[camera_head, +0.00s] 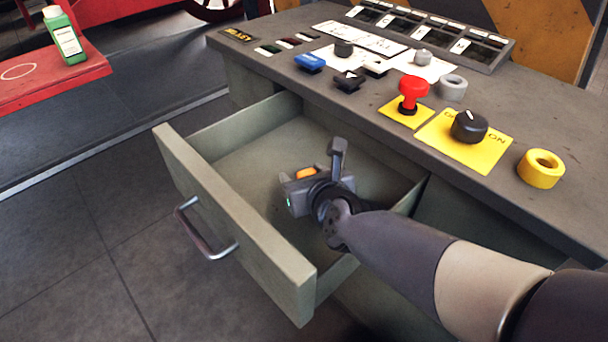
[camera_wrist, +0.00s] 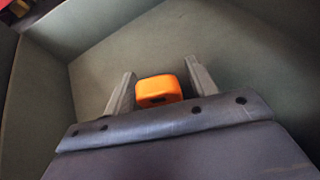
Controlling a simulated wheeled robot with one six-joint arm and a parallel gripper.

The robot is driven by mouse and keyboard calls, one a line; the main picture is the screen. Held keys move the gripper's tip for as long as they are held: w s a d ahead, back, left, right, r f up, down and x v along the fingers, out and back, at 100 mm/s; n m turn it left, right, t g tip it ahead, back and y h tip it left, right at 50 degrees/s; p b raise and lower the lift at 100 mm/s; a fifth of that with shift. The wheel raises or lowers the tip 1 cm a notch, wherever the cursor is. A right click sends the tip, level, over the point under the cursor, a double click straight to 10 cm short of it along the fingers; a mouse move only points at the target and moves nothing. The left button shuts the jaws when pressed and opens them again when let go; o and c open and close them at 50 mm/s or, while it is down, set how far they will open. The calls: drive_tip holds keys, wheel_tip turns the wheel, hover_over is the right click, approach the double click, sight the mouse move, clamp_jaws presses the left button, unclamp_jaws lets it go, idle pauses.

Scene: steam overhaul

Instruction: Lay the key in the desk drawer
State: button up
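The desk drawer (camera_head: 225,210) is pulled open, and its bare floor shows around my gripper. My gripper (camera_head: 312,163) is low inside the drawer, toward its right side. An orange block (camera_head: 305,174), which looks like the key's head, sits between the fingers. In the wrist view the orange head (camera_wrist: 158,89) has a dark slot and lies between the two fingers (camera_wrist: 160,72). Narrow gaps seem to show beside it, so the fingers look open around it. The key's shaft is hidden. I cannot tell whether the key touches the drawer floor.
The desk top (camera_head: 370,110) overhangs the drawer and carries a red button (camera_head: 412,90), a black knob (camera_head: 469,126) and a yellow ring (camera_head: 541,168). The drawer front with its handle (camera_head: 204,235) stands left of my arm. A green bottle (camera_head: 64,38) stands on a red surface.

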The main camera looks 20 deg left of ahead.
drive_tip(key=shift+r, duration=0.2)
drive_tip(key=shift+s+d+r+p, duration=0.2)
drive_tip(key=shift+r+p, duration=0.05)
drive_tip(key=shift+p, duration=0.2)
drive_tip(key=p+v, duration=0.2)
drive_tip(key=v, duration=0.3)
drive_tip(key=shift+s+r, duration=0.1)
drive_tip(key=shift+s+d+r+p, duration=0.15)
drive_tip(key=shift+s+d+p, duration=0.4)
drive_tip(key=shift+s, duration=0.05)
drive_tip(key=shift+r, duration=0.1)
